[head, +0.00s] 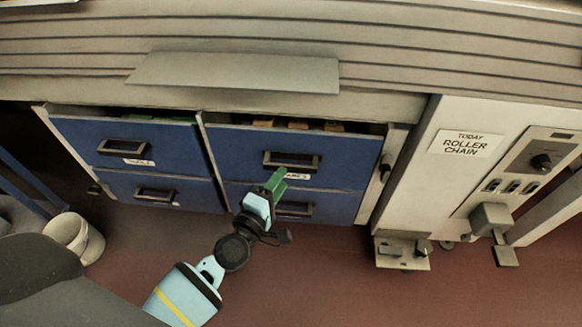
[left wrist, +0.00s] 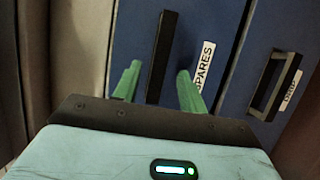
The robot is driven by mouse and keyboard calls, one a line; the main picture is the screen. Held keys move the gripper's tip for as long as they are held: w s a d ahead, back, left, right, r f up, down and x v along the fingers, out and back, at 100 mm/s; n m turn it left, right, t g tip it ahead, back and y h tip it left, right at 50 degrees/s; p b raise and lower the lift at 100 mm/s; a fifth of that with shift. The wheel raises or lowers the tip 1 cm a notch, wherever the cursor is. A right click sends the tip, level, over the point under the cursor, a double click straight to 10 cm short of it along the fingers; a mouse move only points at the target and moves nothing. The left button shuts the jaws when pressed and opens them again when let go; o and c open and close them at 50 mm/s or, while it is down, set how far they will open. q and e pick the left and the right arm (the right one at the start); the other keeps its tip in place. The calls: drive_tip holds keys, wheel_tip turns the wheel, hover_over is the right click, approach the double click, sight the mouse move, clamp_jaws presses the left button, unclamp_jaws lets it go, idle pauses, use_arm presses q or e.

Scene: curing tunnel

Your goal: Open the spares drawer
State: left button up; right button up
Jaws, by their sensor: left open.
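The spares drawer (head: 235,145) is the upper right blue drawer of the cabinet; its white SPARES label (left wrist: 203,67) reads clearly in the left wrist view. Its dark bar handle (head: 291,162) also shows in the left wrist view (left wrist: 161,55). My left gripper (head: 275,180) is open, at the lower left of the handle in the head view. In the left wrist view its green fingertips (left wrist: 157,82) appear on either side of the handle, not closed on it. I cannot tell how deep they reach. My right gripper is not in view.
Another blue drawer with a handle (head: 295,209) lies below, and two more drawers (head: 122,147) stand to the left. Brown items (head: 298,125) show in the gap above the spares drawer front. A control cabinet (head: 413,160) stands right, a white bucket (head: 75,236) left. Red floor (head: 320,285) in front is clear.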

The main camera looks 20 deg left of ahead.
sight(289, 170)
use_arm(q)
drive_tip(key=w, duration=0.5)
drive_tip(key=shift+w+d+b, duration=0.3)
drive_tip(key=shift+d+b, duration=0.05)
clamp_jaws()
